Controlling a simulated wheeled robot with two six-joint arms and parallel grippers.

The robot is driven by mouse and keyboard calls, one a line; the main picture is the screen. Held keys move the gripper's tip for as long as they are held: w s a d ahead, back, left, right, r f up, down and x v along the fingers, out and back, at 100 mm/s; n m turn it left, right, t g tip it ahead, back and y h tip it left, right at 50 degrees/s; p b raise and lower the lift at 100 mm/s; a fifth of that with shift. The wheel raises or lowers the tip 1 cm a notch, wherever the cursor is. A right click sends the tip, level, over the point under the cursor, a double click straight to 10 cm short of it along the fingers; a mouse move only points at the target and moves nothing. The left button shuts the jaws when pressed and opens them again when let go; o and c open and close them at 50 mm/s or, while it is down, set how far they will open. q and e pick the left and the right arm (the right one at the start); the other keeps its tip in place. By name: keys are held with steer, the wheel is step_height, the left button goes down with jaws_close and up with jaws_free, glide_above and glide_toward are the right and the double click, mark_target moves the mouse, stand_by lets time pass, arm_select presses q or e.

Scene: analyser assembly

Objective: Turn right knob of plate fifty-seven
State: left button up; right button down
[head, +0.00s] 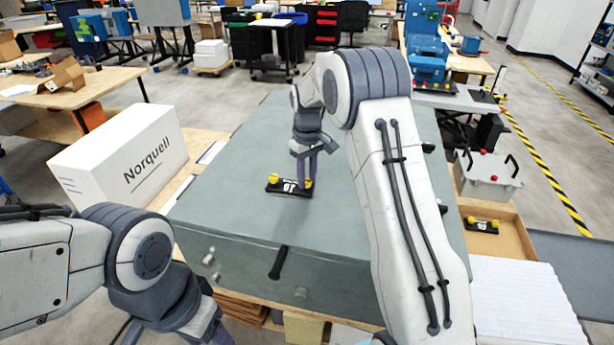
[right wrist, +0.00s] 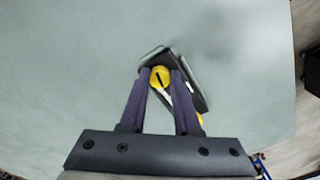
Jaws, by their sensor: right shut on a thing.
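A small black plate (head: 289,188) with a white marking and two yellow knobs lies on top of the grey-green analyser housing (head: 220,210). The marking is too small to read surely. My right gripper (head: 305,183) reaches down to the plate's right knob (head: 308,182). In the right wrist view its two fingers (right wrist: 160,80) are shut on this yellow knob (right wrist: 160,77), which shows a dark slot. The plate's left knob (head: 273,178) stands free; in the right wrist view it is mostly hidden behind a finger. My left gripper (head: 205,328) is at the bottom edge, its fingertips cut off.
A white Norquell box (head: 120,155) stands left of the housing. At right, another small black plate with yellow knobs (head: 481,225) lies in a wooden tray (head: 512,240), near a grey case with black handles (head: 487,178). The housing top around the plate is clear.

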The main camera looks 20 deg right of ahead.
mark_target(307, 181)
steer(key=shift+n, duration=0.5)
steer(key=c, duration=0.6)
jaws_free()
step_height(307, 181, up, 10)
steer(key=b, duration=0.2)
steer(key=shift+r, duration=0.25)
